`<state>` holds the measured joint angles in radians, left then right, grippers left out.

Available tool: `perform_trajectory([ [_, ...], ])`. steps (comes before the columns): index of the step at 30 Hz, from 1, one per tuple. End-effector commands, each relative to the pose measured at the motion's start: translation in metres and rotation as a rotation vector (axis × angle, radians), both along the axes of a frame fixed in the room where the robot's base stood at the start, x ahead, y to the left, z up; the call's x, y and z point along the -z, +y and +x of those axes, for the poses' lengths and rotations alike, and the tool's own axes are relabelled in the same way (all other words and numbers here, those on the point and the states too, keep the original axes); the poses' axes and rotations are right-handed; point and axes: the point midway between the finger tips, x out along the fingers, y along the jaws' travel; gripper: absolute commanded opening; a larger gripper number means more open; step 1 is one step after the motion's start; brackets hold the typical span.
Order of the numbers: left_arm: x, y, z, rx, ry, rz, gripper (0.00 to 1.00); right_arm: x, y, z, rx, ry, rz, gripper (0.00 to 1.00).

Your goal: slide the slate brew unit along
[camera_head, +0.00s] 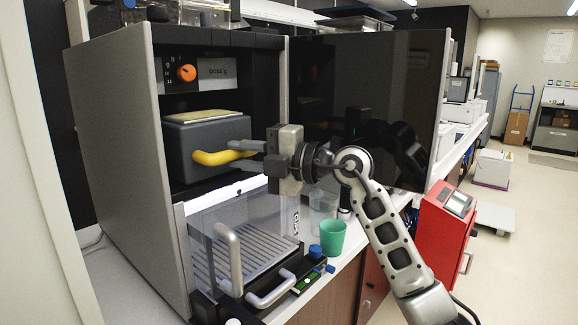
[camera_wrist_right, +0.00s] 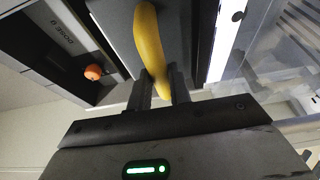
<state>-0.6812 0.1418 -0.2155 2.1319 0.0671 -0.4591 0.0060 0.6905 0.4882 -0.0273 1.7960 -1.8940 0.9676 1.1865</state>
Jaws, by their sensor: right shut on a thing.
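The slate brew unit (camera_head: 207,139) is a dark grey box inside the upper bay of the coffee machine, below the orange knob. A curved yellow handle (camera_head: 212,158) sticks out from its front, and a pale yellowish slab lies on its top. My right gripper (camera_head: 243,152) comes in from the right and is shut on the handle's free end. In the right wrist view, the two dark fingers (camera_wrist_right: 160,88) clasp the yellow handle, with the grey face of the unit behind it. My left gripper is not in view.
The machine's dark door (camera_head: 368,100) stands open to the right, behind my right arm. Below the bay is a clear-walled section with a drip grate (camera_head: 238,255) and grey handles. A green cup (camera_head: 333,236) stands on the counter. A red cabinet (camera_head: 441,232) stands on the floor at right.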

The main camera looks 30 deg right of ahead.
Motion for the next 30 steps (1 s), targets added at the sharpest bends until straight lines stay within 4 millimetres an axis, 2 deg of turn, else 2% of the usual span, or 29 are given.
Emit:
perform_trajectory([
  [3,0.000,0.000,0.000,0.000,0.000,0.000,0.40,0.000,-0.007,-0.007,0.011,0.001,-0.002,0.00],
  [30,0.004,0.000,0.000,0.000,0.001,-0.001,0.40,0.000,-0.029,-0.066,0.012,-0.002,-0.002,0.00],
])
